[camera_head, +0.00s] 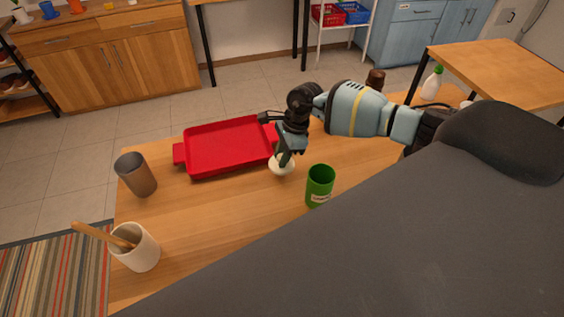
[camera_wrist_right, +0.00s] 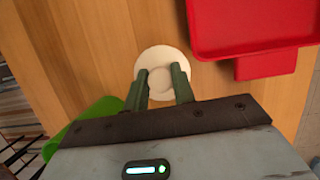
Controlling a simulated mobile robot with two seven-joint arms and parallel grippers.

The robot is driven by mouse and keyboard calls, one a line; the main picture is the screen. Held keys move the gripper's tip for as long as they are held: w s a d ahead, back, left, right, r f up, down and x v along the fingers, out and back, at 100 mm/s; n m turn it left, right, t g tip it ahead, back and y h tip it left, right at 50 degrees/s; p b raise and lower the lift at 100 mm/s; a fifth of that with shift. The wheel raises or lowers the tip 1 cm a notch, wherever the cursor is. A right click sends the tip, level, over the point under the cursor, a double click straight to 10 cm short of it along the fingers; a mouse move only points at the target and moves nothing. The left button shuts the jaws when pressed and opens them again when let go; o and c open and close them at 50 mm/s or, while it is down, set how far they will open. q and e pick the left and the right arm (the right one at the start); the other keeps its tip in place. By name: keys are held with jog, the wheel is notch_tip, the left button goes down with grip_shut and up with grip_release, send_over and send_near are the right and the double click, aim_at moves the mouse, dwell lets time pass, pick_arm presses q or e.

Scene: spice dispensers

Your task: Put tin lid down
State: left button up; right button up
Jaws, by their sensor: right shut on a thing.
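The tin lid (camera_head: 281,166) is a round, cream-white disc. My right gripper (camera_head: 286,158) is shut on it, between the red tray and the green tin. The lid also shows in the right wrist view (camera_wrist_right: 161,58), with the two fingers (camera_wrist_right: 160,83) closed on its raised middle. I cannot tell whether the lid touches the table. The green tin (camera_head: 320,184) stands upright on the table, its top open, with a label on its front. It shows partly in the right wrist view (camera_wrist_right: 88,124). My left gripper is not in view.
A red tray (camera_head: 228,147) lies behind and left of the lid. A dark cup (camera_head: 136,175) and a white holder with a wooden tool (camera_head: 137,247) stand on the left of the table (camera_head: 220,230). A brown jar (camera_head: 375,79) stands behind my right arm. The front middle is clear.

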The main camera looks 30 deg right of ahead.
jog(key=shift+f, duration=1.6)
jog(key=shift+f, duration=0.15)
jog(key=shift+f, duration=0.35)
jog(key=o, duration=0.9)
jog(key=shift+r, duration=0.15)
jog(key=shift+r, duration=0.3)
jog(key=v, duration=1.2)
jog(key=shift+a, duration=0.1)
